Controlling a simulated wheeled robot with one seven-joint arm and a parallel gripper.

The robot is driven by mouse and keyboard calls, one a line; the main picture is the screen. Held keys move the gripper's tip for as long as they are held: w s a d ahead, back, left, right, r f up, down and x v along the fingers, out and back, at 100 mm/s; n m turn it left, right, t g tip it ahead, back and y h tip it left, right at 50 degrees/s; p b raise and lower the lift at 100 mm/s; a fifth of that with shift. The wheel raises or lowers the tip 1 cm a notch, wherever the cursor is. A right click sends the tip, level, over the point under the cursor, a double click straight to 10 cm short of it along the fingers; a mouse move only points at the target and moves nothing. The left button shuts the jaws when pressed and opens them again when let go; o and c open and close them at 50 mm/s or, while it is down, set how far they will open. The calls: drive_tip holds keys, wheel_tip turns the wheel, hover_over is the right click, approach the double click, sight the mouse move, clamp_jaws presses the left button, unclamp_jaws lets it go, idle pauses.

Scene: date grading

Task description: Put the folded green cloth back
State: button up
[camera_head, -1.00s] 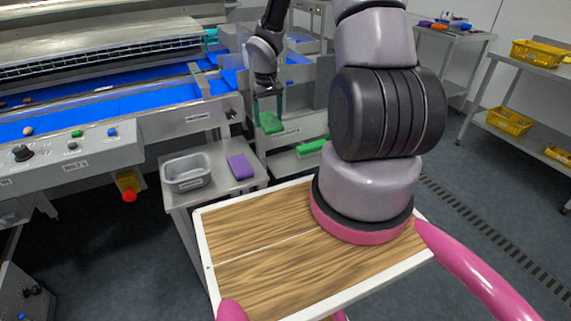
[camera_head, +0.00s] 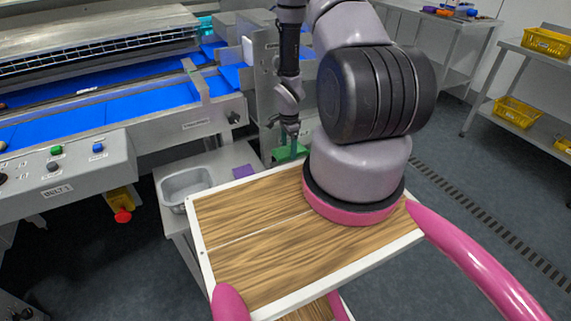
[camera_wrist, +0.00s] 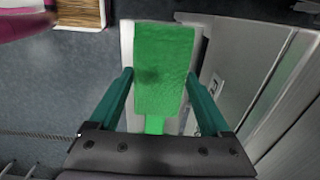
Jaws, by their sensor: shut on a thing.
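The folded green cloth (camera_wrist: 164,75) is a flat green rectangle between the teal fingers in the wrist view. My gripper (camera_wrist: 160,78) is shut on it. In the head view my gripper (camera_head: 289,143) points down beyond the wooden board, and green (camera_head: 290,153) shows at its fingertips, partly hidden by the board and my arm. A second, brighter green piece (camera_wrist: 155,125) shows below the cloth's near edge in the wrist view. A pale surface lies behind the cloth there; whether the cloth touches it I cannot tell.
My wood-topped board (camera_head: 250,240) fills the near middle. Left of it a steel side table holds a grey metal tub (camera_head: 172,191) and a purple folded cloth (camera_head: 243,171). A blue conveyor (camera_head: 70,123) runs behind. Shelves with yellow baskets (camera_head: 517,113) stand right. Floor at right is clear.

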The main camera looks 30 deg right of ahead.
sight(289, 150)
wheel_tip(289, 150, down, 8)
drive_tip(key=shift+f, duration=0.1)
idle(0.4)
drive_tip(key=o, duration=1.1)
drive_tip(key=shift+o, duration=0.2)
wheel_tip(289, 150, up, 12)
drive_tip(key=shift+a+r, duration=0.1)
